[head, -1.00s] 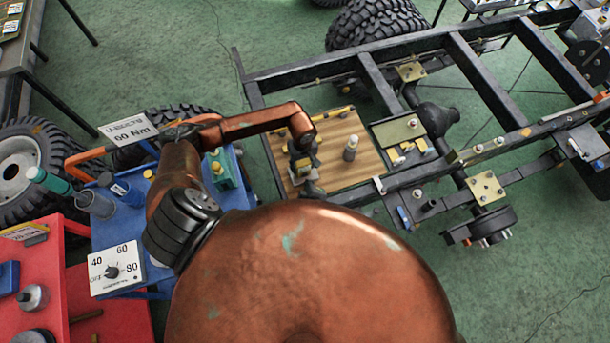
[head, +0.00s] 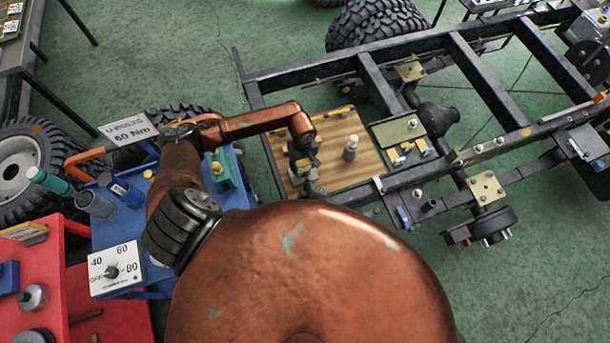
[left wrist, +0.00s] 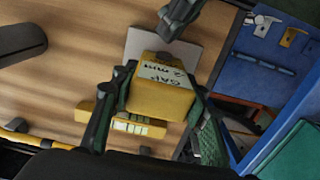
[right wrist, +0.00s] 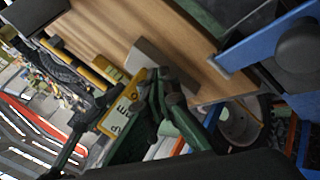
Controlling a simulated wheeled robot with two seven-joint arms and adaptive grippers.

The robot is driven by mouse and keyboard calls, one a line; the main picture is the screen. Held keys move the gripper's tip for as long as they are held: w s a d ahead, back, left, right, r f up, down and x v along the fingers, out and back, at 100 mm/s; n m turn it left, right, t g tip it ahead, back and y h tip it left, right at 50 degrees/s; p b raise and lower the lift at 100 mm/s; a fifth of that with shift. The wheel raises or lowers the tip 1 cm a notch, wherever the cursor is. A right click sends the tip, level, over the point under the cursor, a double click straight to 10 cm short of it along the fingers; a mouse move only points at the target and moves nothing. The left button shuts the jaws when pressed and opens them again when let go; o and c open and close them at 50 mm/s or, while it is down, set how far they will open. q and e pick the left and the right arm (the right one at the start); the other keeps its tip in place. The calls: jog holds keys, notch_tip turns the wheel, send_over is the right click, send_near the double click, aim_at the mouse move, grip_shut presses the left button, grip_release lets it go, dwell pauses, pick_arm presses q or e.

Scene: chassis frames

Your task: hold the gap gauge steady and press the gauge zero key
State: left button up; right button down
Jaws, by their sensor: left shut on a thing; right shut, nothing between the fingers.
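The yellow gap gauge (left wrist: 162,98), a block with a "GAP 2 mm" label, is between the fingers of my left gripper (left wrist: 163,77), which is shut on it. In the right wrist view the gauge (right wrist: 122,106) is tilted and partly covered by fingers. My right gripper (left wrist: 178,17) is shut and empty, its dark tip close beside the gauge and over a pale grey plate (left wrist: 143,40). In the head view my left gripper (head: 302,162) is over the wooden board (head: 340,172). I cannot make out the zero key or whether the right tip touches the gauge.
A yellow piece with pale green windows (left wrist: 130,127) shows below the gauge. A grey post (head: 351,148) stands on the board, inside the black chassis frame (head: 310,68). A blue cart (head: 240,190) with a green block (head: 222,170) is left of the board.

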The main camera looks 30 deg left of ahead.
jog(key=shift+w+a, duration=0.25)
jog(key=shift+a, duration=0.05)
jog(key=shift+w+a, duration=0.3)
jog(key=shift+a, duration=0.05)
dwell(0.9)
jog(key=shift+s+d, duration=0.6)
jog(key=shift+d, duration=0.1)
jog(key=shift+s+d, duration=1.65)
jog(key=shift+d, duration=0.25)
pick_arm(q)
jog(key=o, duration=1.4)
jog(key=shift+c, duration=0.2)
